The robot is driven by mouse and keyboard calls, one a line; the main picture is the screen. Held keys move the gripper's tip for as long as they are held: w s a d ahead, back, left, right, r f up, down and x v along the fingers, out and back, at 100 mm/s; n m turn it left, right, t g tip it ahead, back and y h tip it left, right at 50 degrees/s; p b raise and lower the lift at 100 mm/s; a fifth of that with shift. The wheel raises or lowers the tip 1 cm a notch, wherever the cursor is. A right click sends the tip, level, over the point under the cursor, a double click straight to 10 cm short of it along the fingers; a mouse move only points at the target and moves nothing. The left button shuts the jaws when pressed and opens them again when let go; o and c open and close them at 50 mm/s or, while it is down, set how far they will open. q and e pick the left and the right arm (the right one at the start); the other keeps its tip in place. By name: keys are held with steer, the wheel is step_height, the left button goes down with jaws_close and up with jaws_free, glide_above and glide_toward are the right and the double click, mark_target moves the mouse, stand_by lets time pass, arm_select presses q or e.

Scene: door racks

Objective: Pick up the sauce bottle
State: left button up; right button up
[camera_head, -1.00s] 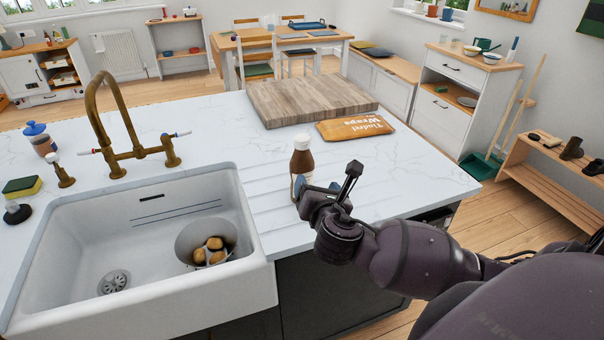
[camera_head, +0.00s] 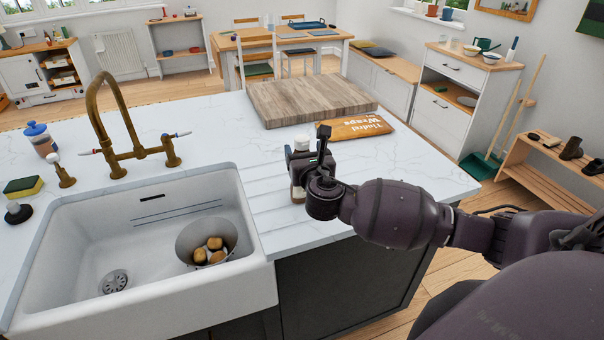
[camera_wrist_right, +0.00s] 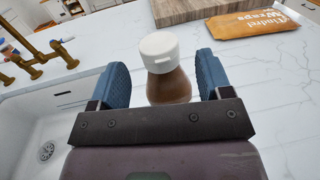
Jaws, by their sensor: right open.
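The sauce bottle is brown with a white cap and stands upright on the white counter, just right of the sink. In the head view only its cap (camera_head: 302,142) and part of its body show, because my right gripper (camera_head: 310,156) is in front of it. In the right wrist view the bottle (camera_wrist_right: 168,82) sits between the two blue fingers of my right gripper (camera_wrist_right: 166,80). The fingers are open, with a gap on each side of the bottle. The bottle's lower part is hidden by the gripper body. My left gripper is not in view.
The white sink (camera_head: 150,290) with a brass tap (camera_head: 115,120) lies to the left. It holds a metal bowl (camera_head: 190,243) with several brown items. Behind the bottle lie a wooden board (camera_head: 310,100) and an orange packet (camera_head: 365,126). The counter to the right is clear.

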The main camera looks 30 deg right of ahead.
steer(key=shift+x, duration=1.8)
steer(key=shift+f, duration=0.15)
steer(key=shift+s, duration=0.1)
steer(key=shift+c, duration=0.3)
jaws_close()
